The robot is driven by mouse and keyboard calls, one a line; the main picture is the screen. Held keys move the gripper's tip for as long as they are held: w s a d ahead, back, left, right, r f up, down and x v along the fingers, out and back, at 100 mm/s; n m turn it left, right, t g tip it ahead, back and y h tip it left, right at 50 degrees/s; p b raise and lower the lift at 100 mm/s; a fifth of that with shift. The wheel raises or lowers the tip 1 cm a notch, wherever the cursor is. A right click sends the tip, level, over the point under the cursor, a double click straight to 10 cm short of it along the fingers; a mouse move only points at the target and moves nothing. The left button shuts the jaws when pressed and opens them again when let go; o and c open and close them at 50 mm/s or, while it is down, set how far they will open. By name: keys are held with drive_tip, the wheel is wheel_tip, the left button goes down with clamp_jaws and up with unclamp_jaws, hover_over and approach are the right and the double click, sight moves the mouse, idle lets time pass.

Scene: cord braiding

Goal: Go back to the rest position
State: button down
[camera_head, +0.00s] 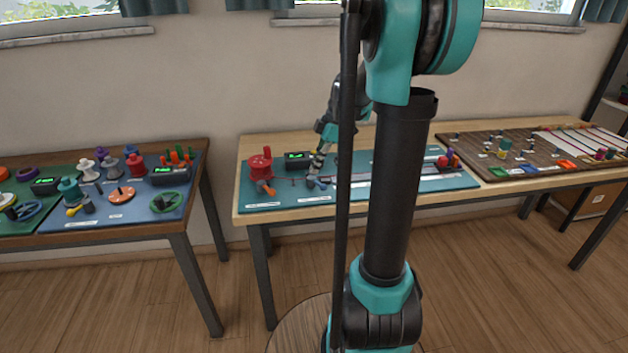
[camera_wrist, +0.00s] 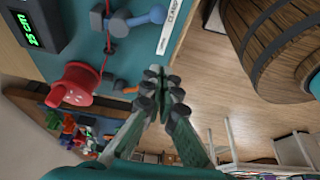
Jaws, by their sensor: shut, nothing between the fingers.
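My gripper (camera_wrist: 163,84) is shut and empty in the wrist view, its fingertips together over the floor and table edge in that picture. In the head view the lower arm reaches down over the teal board (camera_head: 290,203), where the fingertips are too small to make out. A red spool (camera_head: 261,163) stands at the board's left; it also shows in the wrist view (camera_wrist: 78,86). A red cord (camera_wrist: 105,50) runs from near it past a blue clamp knob (camera_wrist: 146,18). My arm hides part of the board in the head view.
A display box (camera_head: 299,159) with green digits stands beside the spool. A dark table (camera_head: 190,229) with other boards is at left, separated by a gap. A brown board (camera_head: 485,165) lies at right. A wooden barrel (camera_wrist: 275,35) shows in the wrist view.

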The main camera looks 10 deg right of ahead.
drive_tip(key=s+f+m+t+h, duration=0.2)
drive_tip(key=s+f+m, duration=0.3)
drive_tip(key=s+m, duration=0.4)
drive_tip(key=s+a+f+m+t+h, duration=0.1)
drive_tip(key=s+f+m+t+h, duration=0.1)
drive_tip(key=s+f+m, duration=0.4)
drive_tip(key=s+m, duration=0.2)
drive_tip(key=s, duration=0.3)
drive_tip(key=shift+s+m, duration=0.15)
drive_tip(key=shift+m, duration=0.25)
